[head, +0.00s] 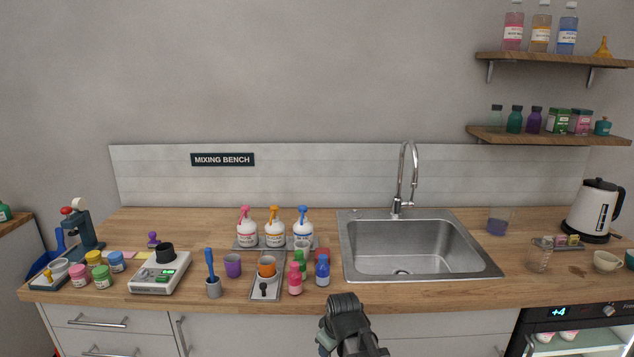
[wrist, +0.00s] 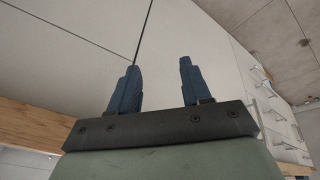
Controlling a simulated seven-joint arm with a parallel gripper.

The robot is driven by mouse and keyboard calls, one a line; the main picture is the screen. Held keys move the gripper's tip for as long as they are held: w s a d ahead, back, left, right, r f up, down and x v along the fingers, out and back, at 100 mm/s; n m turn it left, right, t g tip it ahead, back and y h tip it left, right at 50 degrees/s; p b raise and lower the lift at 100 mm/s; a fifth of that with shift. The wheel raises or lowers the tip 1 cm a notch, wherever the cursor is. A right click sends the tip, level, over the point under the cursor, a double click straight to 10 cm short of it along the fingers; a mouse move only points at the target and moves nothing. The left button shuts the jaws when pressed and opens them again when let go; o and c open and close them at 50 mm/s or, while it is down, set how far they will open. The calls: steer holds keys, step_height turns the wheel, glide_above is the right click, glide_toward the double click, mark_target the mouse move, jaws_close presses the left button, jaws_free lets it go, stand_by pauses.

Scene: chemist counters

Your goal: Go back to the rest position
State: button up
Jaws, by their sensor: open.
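My gripper (wrist: 156,88) is open in the wrist view. Its two blue-grey fingers stand apart with nothing between them. Beyond them the wrist view shows pale cabinet fronts, with metal handles at the right. In the head view part of my arm (head: 348,322) shows at the bottom middle, in front of the counter's front edge and below the worktop. The fingertips cannot be made out there. My arm appears apart from the bottles on the counter.
The wooden counter (head: 420,292) carries a steel sink (head: 415,245), pump bottles (head: 274,234), a scale (head: 160,273), a grey tray (head: 258,293), small bottles and cups. A kettle (head: 594,210) stands at the right. Drawer handles (head: 97,322) stick out below at the left.

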steer(key=s+d+f+m+g, duration=0.25)
steer(key=s+f, duration=0.25)
steer(key=f, duration=0.3)
steer(key=s+d+f+m+g+h, duration=0.1)
steer(key=s+d+f, duration=0.3)
steer(key=f, duration=0.5)
steer(key=s+d+f+m+g, duration=0.1)
steer(key=s+d+f+g, duration=0.1)
steer(key=s+f, duration=0.5)
steer(key=s+d+f+m+g, duration=0.2)
steer(key=s+f, duration=0.5)
steer(key=s, duration=0.5)
steer(key=s+d+f+m+g, duration=0.2)
steer(key=s+f+g, duration=0.1)
steer(key=s+f, duration=0.5)
steer(key=s, duration=0.3)
steer(key=shift+s+d+f, duration=0.15)
steer(key=shift+s+d, duration=0.25)
steer(key=shift+m, duration=0.25)
